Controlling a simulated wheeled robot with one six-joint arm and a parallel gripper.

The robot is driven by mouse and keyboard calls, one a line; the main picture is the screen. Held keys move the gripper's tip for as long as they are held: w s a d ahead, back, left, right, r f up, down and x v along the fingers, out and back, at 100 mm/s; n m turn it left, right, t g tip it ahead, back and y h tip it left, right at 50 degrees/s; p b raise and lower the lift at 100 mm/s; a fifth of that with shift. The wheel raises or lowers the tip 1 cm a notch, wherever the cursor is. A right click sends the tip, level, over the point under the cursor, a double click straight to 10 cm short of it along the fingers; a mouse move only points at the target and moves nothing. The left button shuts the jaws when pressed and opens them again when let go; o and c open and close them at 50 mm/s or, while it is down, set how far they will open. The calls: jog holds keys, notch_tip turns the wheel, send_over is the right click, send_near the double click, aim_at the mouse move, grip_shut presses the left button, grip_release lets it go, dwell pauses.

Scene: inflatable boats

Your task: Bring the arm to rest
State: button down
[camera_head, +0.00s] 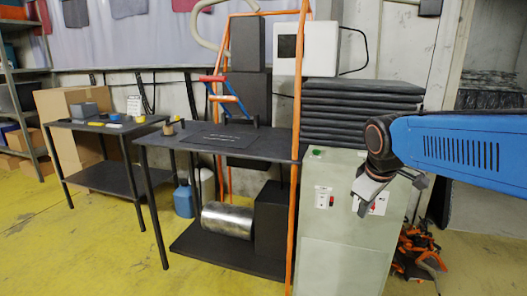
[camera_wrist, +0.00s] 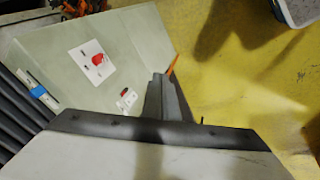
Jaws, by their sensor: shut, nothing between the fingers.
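My blue arm (camera_head: 455,150) reaches in from the right edge in the head view. It bends down at a dark joint to my gripper (camera_head: 368,200), which hangs in front of the pale green cabinet (camera_head: 340,250). In the wrist view my gripper (camera_wrist: 165,95) is at the centre, its fingers together with nothing between them. The cabinet (camera_wrist: 130,45) shows beyond it at upper left, with a red switch on a white plate.
A dark workbench (camera_head: 220,140) in an orange frame stands left of the cabinet. A lower table (camera_head: 105,126) stands further left. Black stacked slabs (camera_head: 345,110) lie behind my gripper. Orange items (camera_head: 418,255) lie right of the cabinet. Yellow floor (camera_head: 90,250) is clear at left.

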jog(key=s+d+f+m, duration=0.1)
jog(key=s+f+m, duration=0.3)
jog(key=s, duration=0.6)
jog(key=s+d+f+m, duration=0.1)
jog(key=s+f+m, duration=0.2)
jog(key=s, duration=0.8)
notch_tip(320, 180, down, 3)
jog(key=shift+s+r+m+y, duration=0.1)
jog(key=shift+s+m+y, duration=0.05)
jog(key=shift+m+y, duration=0.25)
